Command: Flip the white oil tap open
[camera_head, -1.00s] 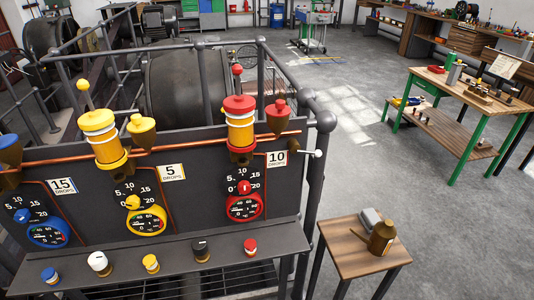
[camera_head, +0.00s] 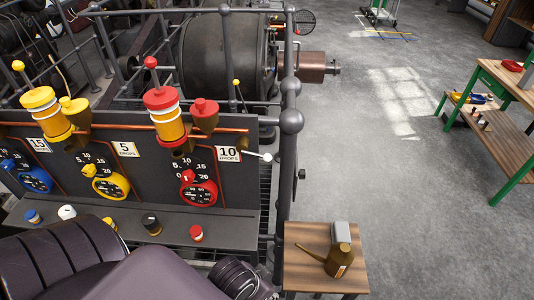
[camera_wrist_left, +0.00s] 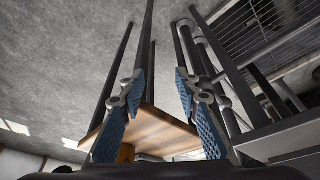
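A small wooden table (camera_wrist_left: 150,128) lies beyond the fingers. The tap cannot be made out in that view. A dark arm link of mine covers the lower left of the head view. My right gripper is not in view.
Yellow and red oilers (camera_head: 165,118) stand above the gauges. Several coloured knobs, one of them white (camera_head: 67,212), line the ledge. A grey railing post (camera_head: 289,180) stands right of the lever. An oil can (camera_head: 339,259) stands on the small table.

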